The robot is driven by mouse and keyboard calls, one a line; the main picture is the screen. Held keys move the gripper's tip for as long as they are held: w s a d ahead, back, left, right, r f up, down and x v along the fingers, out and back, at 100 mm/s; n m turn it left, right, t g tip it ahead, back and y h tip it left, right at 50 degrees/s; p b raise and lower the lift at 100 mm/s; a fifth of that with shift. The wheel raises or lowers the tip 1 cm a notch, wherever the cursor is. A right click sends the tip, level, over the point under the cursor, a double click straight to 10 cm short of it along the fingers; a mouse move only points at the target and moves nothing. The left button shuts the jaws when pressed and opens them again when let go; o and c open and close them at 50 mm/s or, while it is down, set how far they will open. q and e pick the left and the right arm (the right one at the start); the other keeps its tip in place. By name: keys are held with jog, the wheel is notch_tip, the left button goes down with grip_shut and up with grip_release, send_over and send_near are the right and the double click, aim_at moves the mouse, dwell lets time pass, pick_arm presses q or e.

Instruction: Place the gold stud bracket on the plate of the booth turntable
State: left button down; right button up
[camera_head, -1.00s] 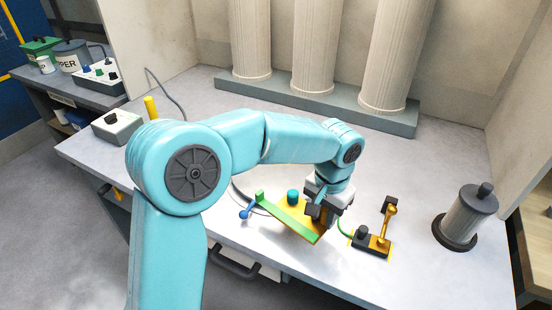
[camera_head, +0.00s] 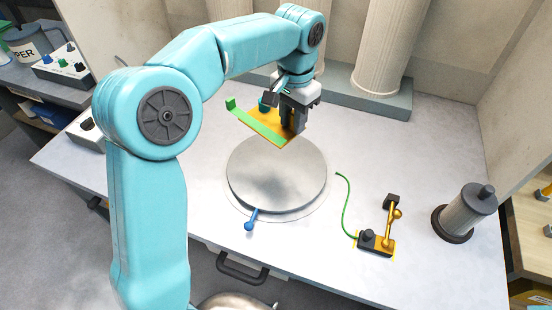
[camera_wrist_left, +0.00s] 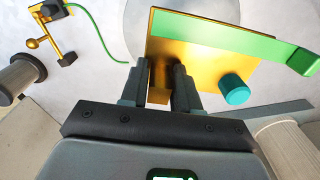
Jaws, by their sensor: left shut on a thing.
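The gold stud bracket (camera_head: 262,125) is a gold plate with a green strip along one edge and a teal stud. My left gripper (camera_head: 291,125) is shut on it and holds it above the far part of the turntable, apparently clear of the plate. In the left wrist view the gripper (camera_wrist_left: 160,78) pinches a gold tab of the bracket (camera_wrist_left: 205,55), with the teal stud to the right. The booth turntable's round grey plate (camera_head: 277,178) is bare, with a blue handle at its front. My right gripper is not in view.
A gold lever on a dark base (camera_head: 376,241) with a green cable stands right of the turntable. A grey cylinder (camera_head: 465,213) stands farther right. Pale columns (camera_head: 388,50) on a grey plinth line the back. The bench front is mostly clear.

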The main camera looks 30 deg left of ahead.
pick_arm(q)
send_over(290, 181)
notch_tip(290, 181, down, 16)
jog(key=shift+w+r+p, duration=0.15)
jog(key=shift+r+p, duration=0.05)
jog(key=shift+p, duration=0.1)
notch_tip(290, 181, down, 4)
jog(key=shift+a+f, duration=0.1)
jog(key=shift+a, duration=0.05)
jog(key=shift+f, duration=0.1)
jog(key=shift+s, duration=0.2)
jog(key=c, duration=0.8)
grip_release()
jog(key=shift+w+f, duration=0.15)
jog(key=shift+w, duration=0.05)
jog(key=shift+s, duration=0.15)
